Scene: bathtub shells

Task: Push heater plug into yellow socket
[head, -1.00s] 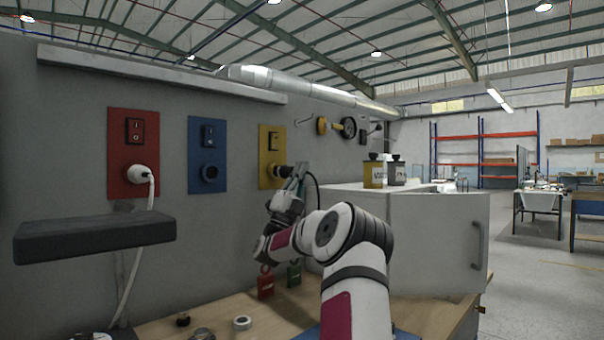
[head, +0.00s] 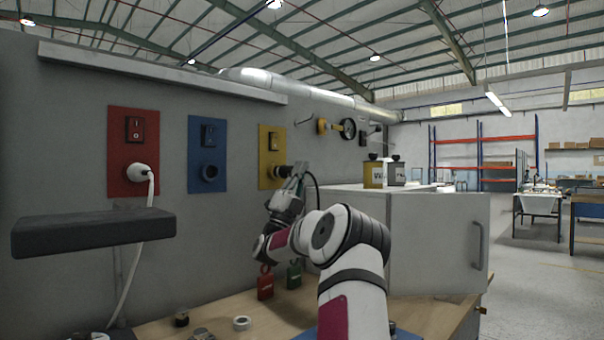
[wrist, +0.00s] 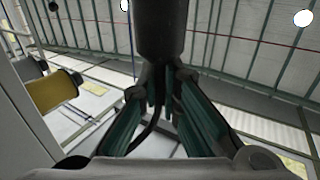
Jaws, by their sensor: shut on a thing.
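The yellow socket panel (head: 264,150) is on the grey wall, with a black switch above its round socket. The dark heater plug (head: 284,171) is in line with the yellow socket and up against its front. I cannot tell how deep it sits. My gripper (head: 298,174) is shut on the plug, to the right of the panel. In the wrist view the plug is a thick black cylinder (wrist: 162,30) at top centre, between the teal-padded fingers (wrist: 163,88). A black cable curves down below it. The socket opening is hidden.
A blue socket panel (head: 196,150) and a red panel (head: 116,150) with a white plug (head: 140,170) are to the left. A dark shelf (head: 95,232) juts out below them. A white cabinet (head: 435,235) stands right of my arm. Red and green tags hang below my gripper.

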